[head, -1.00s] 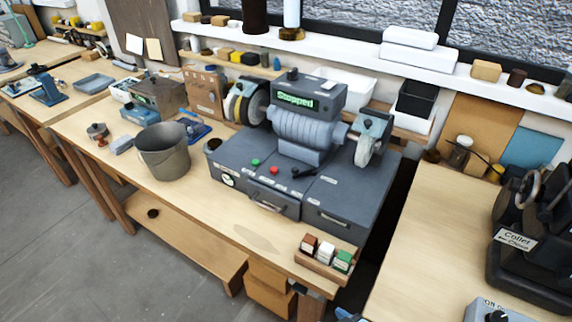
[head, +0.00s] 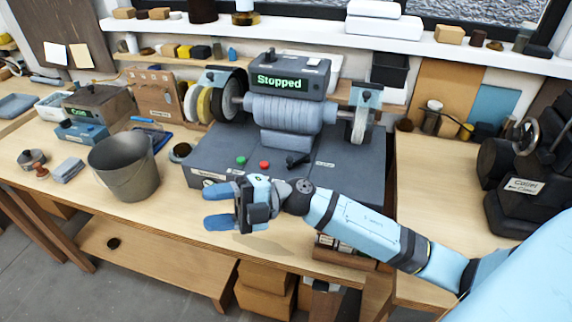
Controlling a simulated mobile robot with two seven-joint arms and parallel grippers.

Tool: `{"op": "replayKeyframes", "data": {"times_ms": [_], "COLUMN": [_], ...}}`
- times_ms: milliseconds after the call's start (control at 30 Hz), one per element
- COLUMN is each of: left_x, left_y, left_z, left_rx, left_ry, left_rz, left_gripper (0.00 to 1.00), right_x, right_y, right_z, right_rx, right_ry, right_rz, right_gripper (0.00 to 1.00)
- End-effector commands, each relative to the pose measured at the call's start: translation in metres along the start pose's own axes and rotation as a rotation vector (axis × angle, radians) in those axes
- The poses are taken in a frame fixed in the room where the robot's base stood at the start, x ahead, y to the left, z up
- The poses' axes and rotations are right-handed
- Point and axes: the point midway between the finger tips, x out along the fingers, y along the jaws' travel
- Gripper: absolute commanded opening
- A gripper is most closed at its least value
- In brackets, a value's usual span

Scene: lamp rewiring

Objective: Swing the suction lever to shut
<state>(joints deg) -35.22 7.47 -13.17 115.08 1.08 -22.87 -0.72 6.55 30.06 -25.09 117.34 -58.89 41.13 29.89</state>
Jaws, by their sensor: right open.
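The grey grinding machine (head: 340,165) stands on the wooden bench, and its display (head: 280,83) reads "Stopped". A short black lever (head: 298,160) lies on the top of its base, to the right of the red button (head: 264,165) and the green button (head: 241,160). The label beside the lever is too small to read, so I cannot tell its marked position. My right gripper (head: 208,206) is open and empty. It hovers in front of the machine, below and left of the lever, with fingers pointing left. It is apart from the lever. My left gripper is out of view.
A grey bucket (head: 125,172) stands left of the machine. My right arm hides the machine's front drawers and part of the small block rack (head: 345,252). A black machine labelled Collet (head: 530,195) stands at the right. The bench front left of my gripper is clear.

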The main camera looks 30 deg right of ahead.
Motion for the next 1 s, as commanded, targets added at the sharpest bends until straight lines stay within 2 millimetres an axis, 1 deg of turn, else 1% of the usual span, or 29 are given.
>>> {"op": "replayKeyframes", "data": {"times_ms": [33, 67, 133, 167, 200, 267, 300, 367, 400, 467, 500, 600, 700, 733, 800, 867, 1000], "left_x": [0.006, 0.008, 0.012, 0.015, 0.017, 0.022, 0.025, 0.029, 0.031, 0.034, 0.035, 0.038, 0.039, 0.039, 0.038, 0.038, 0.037], "left_y": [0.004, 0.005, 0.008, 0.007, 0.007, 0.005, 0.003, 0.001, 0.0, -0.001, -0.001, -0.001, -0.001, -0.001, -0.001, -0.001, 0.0], "left_z": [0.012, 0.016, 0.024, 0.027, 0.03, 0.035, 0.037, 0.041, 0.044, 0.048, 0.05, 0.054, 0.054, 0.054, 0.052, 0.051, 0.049], "left_rx": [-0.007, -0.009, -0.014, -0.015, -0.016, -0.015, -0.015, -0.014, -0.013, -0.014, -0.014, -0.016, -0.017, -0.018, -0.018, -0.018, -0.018], "left_ry": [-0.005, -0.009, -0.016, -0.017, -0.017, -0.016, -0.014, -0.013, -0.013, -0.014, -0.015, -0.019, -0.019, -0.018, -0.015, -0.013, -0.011], "left_rz": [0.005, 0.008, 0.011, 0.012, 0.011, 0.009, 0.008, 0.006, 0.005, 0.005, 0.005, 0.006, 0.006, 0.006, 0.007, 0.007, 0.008], "left_gripper": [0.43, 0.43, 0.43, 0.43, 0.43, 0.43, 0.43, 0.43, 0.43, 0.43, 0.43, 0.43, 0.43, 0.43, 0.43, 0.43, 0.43], "right_x": [-0.001, -0.003, -0.012, -0.019, -0.03, -0.05, -0.066, -0.092, -0.109, -0.134, -0.15, -0.18, -0.197, -0.2, -0.204, -0.206, -0.21], "right_y": [-0.003, -0.006, -0.011, -0.012, -0.013, -0.01, -0.004, 0.009, 0.021, 0.041, 0.055, 0.086, 0.106, 0.11, 0.113, 0.111, 0.095], "right_z": [0.001, 0.001, 0.007, 0.011, 0.019, 0.034, 0.045, 0.062, 0.072, 0.085, 0.09, 0.098, 0.099, 0.099, 0.1, 0.102, 0.114], "right_rx": [-0.094, -0.14, -0.239, -0.277, -0.325, -0.389, -0.425, -0.469, -0.491, -0.511, -0.518, -0.521, -0.516, -0.513, -0.509, -0.507, -0.505], "right_ry": [0.066, 0.098, 0.143, 0.148, 0.145, 0.109, 0.068, -0.022, -0.094, -0.215, -0.297, -0.478, -0.595, -0.616, -0.643, -0.648, -0.642], "right_rz": [-0.137, -0.224, -0.437, -0.532, -0.662, -0.856, -0.985, -1.169, -1.279, -1.42, -1.497, -1.633, -1.7, -1.712, -1.725, -1.728, -1.729], "right_gripper": [0.5, 0.5, 0.5, 0.5, 0.5, 0.5, 0.5, 0.5, 0.5, 0.5, 0.5, 0.5, 0.5, 0.5, 0.5, 0.5, 0.5]}}
